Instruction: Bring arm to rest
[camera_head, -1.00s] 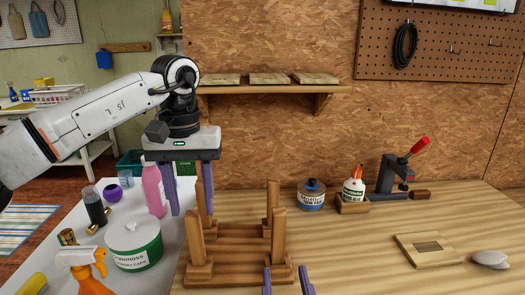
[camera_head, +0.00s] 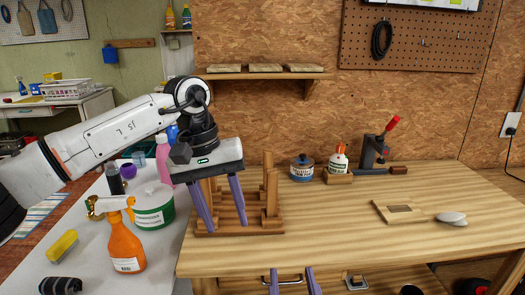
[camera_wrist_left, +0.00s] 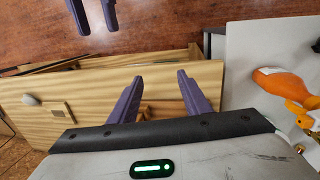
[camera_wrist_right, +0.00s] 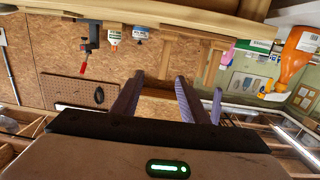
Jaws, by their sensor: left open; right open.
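My left gripper (camera_head: 226,226) hangs in front of the left part of a wooden stand with upright posts (camera_head: 270,190). Its purple fingers are apart with nothing between them, pointing down and slightly tilted. In the left wrist view the open fingers (camera_wrist_left: 160,78) show over the bench top (camera_wrist_left: 75,85). My right gripper (camera_head: 291,280) shows at the bottom edge of the head view, in front of the bench's front edge. Its fingers are apart and empty, also in the right wrist view (camera_wrist_right: 160,78). The left arm hides part of the white side table.
An orange spray bottle (camera_head: 125,245), a green-labelled tub (camera_head: 154,212) and a pink bottle (camera_head: 163,160) stand left of the stand. A blue tin (camera_head: 302,170), glue bottle (camera_head: 339,160) and red-handled clamp (camera_head: 375,148) stand at the back.

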